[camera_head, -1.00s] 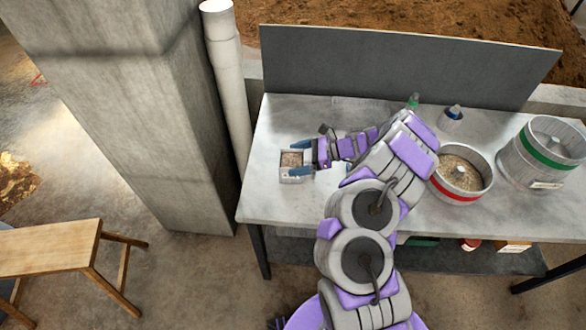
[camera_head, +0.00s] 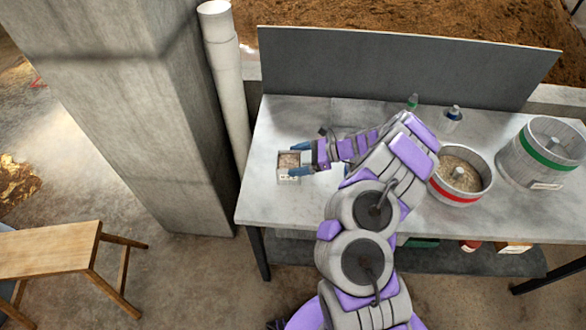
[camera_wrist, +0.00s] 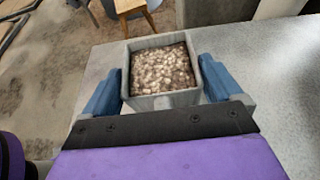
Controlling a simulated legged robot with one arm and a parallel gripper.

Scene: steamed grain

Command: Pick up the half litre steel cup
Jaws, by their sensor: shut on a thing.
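A small square steel cup (camera_head: 283,177), filled with pale grain, is at the left part of the grey table (camera_head: 262,205). It also shows in the wrist view, where its rim (camera_wrist: 146,43) and the grain in it are clear. My gripper (camera_head: 300,160) reaches it from the right and is shut on it, with one blue finger on each of two opposite sides. In the wrist view the fingers (camera_wrist: 160,85) press against the cup's left and right walls. The cup looks upright. I cannot tell whether its base touches the table.
A red-banded drum (camera_head: 458,197) with grain and a green-banded drum (camera_head: 520,170) stand at the right. Small bottles (camera_head: 453,113) stand at the back, before a dark upright panel (camera_head: 400,70). A pillar and white pipe (camera_head: 228,80) rise left of the table. A wooden bench (camera_head: 50,250) is lower left.

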